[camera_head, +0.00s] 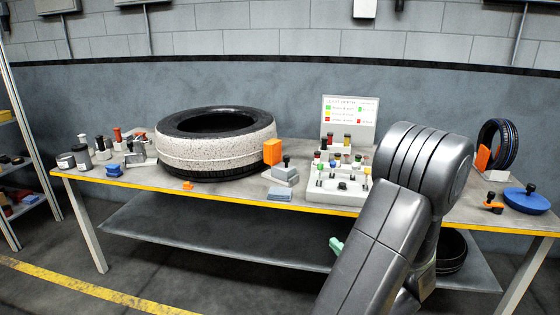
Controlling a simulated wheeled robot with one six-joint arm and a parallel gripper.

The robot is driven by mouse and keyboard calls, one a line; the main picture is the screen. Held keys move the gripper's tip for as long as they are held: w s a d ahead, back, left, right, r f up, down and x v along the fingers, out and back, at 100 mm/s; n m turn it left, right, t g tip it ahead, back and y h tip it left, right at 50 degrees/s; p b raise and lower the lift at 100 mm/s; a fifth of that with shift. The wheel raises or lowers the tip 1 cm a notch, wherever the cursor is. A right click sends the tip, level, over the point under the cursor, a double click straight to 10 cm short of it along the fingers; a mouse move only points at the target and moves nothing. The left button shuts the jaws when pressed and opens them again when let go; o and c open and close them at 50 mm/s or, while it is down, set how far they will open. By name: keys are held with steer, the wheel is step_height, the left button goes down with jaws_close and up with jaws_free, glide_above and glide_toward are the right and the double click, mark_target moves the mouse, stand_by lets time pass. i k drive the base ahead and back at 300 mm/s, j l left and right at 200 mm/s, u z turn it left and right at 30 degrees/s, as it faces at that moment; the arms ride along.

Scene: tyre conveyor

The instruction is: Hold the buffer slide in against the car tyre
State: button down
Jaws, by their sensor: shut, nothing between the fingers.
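The car tyre (215,145) lies flat on the bench, black with a broad pale speckled band around its side. Just right of it stands an orange buffer block (272,151). A grey slide base with a black knob (285,171) sits beside the block; together they look like the buffer slide. The block is at or very close to the tyre's right side; I cannot tell if they touch. My arm rises at the front right, and my gripper is not visible, out of frame or hidden behind the arm.
A white tray (335,194) of small knobbed pieces and a sign (349,117) stand right of the slide. Several small pieces crowd the bench's left end. A small upright tyre (498,143) and a blue disc (526,201) are at the right. A green piece (336,245) shows below the bench edge.

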mark_target(282, 170)
steer(key=i+j+z, duration=0.2)
steer(key=i+j, duration=0.3)
steer(key=i+j+z, duration=0.2)
steer(key=i+j, duration=0.4)
steer(key=i+j+z, duration=0.25)
steer(key=i+j, duration=0.3)
steer(key=j, duration=0.1)
